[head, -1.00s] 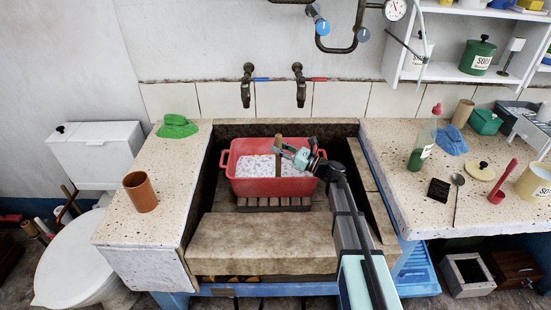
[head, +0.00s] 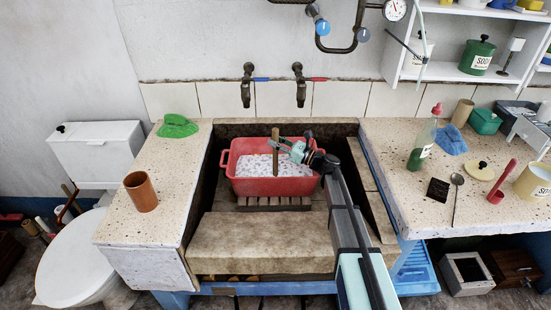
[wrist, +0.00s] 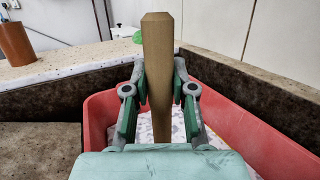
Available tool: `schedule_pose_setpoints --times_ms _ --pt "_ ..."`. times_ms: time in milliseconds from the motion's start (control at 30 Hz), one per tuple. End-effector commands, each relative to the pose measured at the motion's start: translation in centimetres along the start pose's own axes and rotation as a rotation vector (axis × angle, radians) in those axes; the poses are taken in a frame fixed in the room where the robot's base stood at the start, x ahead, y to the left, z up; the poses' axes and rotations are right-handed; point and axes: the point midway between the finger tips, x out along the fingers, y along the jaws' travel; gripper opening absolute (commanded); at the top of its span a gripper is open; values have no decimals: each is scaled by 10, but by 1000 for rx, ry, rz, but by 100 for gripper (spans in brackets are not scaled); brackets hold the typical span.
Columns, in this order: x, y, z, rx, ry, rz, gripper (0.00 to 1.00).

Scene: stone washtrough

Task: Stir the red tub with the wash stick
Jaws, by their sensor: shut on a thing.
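The red tub (head: 270,187) sits in the stone trough on a slatted wooden rack and holds white, speckled, foamy-looking contents (head: 255,166). The wash stick (head: 275,152) is a plain wooden bar standing nearly upright, its lower part down in the tub. My gripper (head: 291,150) reaches in over the tub's right side and is shut on the stick. In the wrist view the stick (wrist: 157,60) stands between the two green-padded fingers of my gripper (wrist: 158,100). The tub's red walls (wrist: 245,120) show on both sides there. The stick's lower end is hidden in the contents.
Two taps (head: 247,85) hang on the wall behind the tub. The left stone ledge holds a green cloth (head: 177,126) and a brown cup (head: 141,191). The right ledge is crowded, with a green bottle (head: 422,140) and a yellowish pot (head: 535,183). The stone slab (head: 262,243) in front is clear.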

Motion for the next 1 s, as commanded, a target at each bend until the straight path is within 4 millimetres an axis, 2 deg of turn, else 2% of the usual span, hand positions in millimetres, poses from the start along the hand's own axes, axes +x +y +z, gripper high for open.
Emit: schedule_pose_setpoints --times_ms 467,1000 --pt "-2 4 2 0 0 0 0" --pt "7 5 47 -1 0 0 0"
